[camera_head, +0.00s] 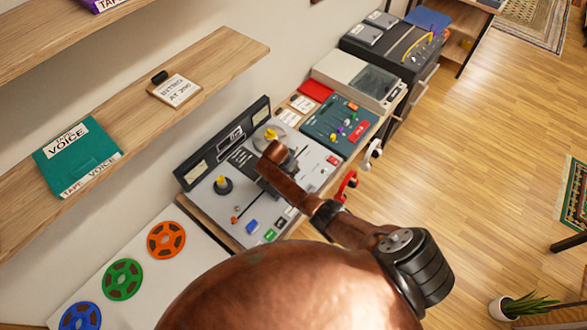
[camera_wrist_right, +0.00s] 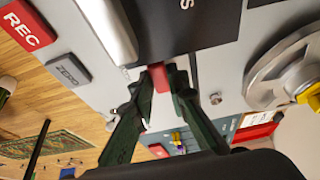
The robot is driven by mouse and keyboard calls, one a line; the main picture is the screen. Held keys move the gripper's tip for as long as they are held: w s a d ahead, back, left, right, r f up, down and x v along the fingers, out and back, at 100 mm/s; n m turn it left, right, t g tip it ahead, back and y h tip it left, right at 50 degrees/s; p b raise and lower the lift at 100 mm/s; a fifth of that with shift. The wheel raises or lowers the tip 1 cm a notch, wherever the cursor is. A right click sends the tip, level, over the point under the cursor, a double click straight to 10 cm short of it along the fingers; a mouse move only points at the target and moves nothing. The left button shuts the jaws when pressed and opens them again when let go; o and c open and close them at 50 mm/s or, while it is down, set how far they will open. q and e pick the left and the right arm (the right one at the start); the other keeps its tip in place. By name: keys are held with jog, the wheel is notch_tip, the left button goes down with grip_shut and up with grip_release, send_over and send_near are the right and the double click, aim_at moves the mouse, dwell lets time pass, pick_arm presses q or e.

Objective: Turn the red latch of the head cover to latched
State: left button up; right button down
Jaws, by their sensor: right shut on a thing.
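The tape machine (camera_head: 250,205) lies on the desk in the head view, with my right arm reaching across it. My right gripper (camera_wrist_right: 161,82) is shut on a small red latch (camera_wrist_right: 157,72), which shows between the fingertips in the right wrist view. The latch sits at the edge of a dark head cover (camera_wrist_right: 185,25) with a white letter on it. The fingers hide part of the latch, so its exact angle is hard to tell. In the head view my wrist hides the latch and most of the cover. My left gripper is not in view.
A silver cylinder (camera_wrist_right: 106,28) stands close beside the cover, and a reel hub (camera_wrist_right: 285,75) is on its other side. REC (camera_wrist_right: 27,24) and ZERO (camera_wrist_right: 68,70) buttons are nearby. A teal mixer panel (camera_head: 335,128) adjoins the machine. Coloured reels (camera_head: 122,279) lie at left.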

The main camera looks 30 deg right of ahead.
jog(key=c, duration=1.9)
grip_release()
jog(key=shift+r, duration=0.1)
jog(key=v, duration=1.2)
